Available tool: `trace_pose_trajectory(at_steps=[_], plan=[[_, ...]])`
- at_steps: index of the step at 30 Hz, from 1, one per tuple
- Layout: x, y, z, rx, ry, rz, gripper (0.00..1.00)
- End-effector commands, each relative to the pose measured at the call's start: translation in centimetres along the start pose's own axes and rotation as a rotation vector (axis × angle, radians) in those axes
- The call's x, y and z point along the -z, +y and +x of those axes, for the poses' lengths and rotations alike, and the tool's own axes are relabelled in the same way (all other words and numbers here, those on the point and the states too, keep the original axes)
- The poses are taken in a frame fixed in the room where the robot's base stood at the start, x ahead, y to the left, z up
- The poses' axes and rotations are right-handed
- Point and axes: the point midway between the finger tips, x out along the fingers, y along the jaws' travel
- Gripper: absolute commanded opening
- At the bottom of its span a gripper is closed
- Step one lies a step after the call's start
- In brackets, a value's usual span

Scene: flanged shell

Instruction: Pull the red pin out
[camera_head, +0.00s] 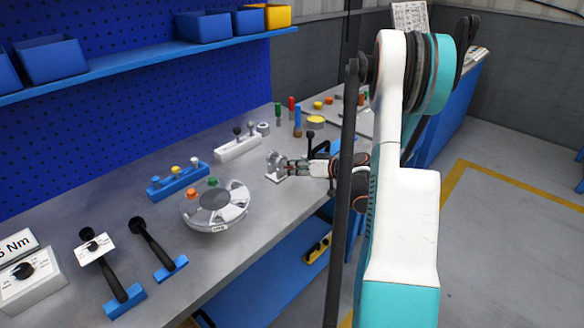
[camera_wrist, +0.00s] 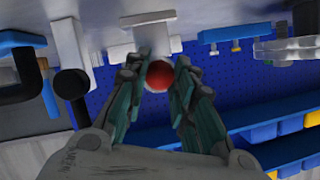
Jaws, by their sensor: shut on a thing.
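The red pin shows in the wrist view as a round red head (camera_wrist: 159,76) between the two fingers of my gripper (camera_wrist: 163,66). My gripper is closed on it. A pale fixture (camera_wrist: 150,20) stands just beyond the fingertips; whether the pin is still in it cannot be told. In the head view my gripper (camera_head: 286,166) is at a small grey stand (camera_head: 274,178) near the bench's front edge. The pin cannot be made out there.
A round flanged shell (camera_head: 235,212) sits left of the stand on the grey bench (camera_head: 160,215). A black-handled tool (camera_head: 310,146) stands close to my gripper.

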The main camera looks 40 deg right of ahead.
Motion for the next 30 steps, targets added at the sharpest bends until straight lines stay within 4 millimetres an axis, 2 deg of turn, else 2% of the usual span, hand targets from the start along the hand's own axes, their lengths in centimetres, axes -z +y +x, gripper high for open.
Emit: trace_pose_trajectory(at_steps=[30], plan=[[-1.8,0.0,-4.3,-0.001,0.000,0.000,0.00]])
